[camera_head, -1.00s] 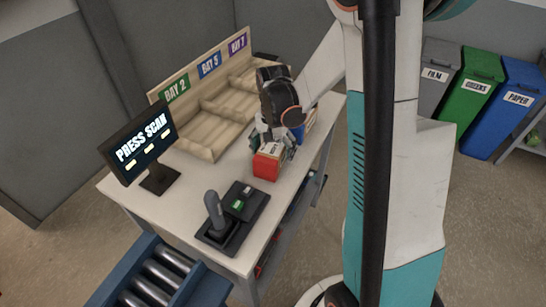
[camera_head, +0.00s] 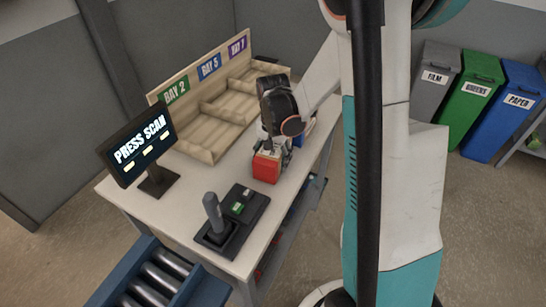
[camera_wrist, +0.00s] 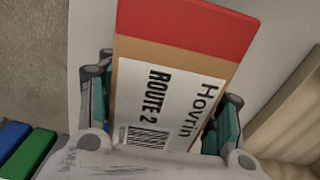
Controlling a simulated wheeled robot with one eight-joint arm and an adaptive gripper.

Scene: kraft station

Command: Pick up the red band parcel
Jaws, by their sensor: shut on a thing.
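The red band parcel (camera_head: 266,168) is on the white table in the head view, its red end facing the camera. In the wrist view the parcel (camera_wrist: 180,75) is a brown box with a red end and a white label reading "Hovrin" and "ROUTE 2". My gripper (camera_head: 272,145) comes down on it from above. In the wrist view the fingers of my gripper (camera_wrist: 165,115) lie along both sides of the parcel, shut on it. I cannot tell whether the parcel touches the table.
A wooden bay rack (camera_head: 212,120) marked BAY 2, BAY 5 and BAY 7 stands behind. A "PRESS SCAN" screen (camera_head: 142,143) is at left, a scanner stand (camera_head: 232,215) in front. A blue item (camera_head: 299,133) sits just behind my gripper. A roller conveyor (camera_head: 150,280) is at lower left.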

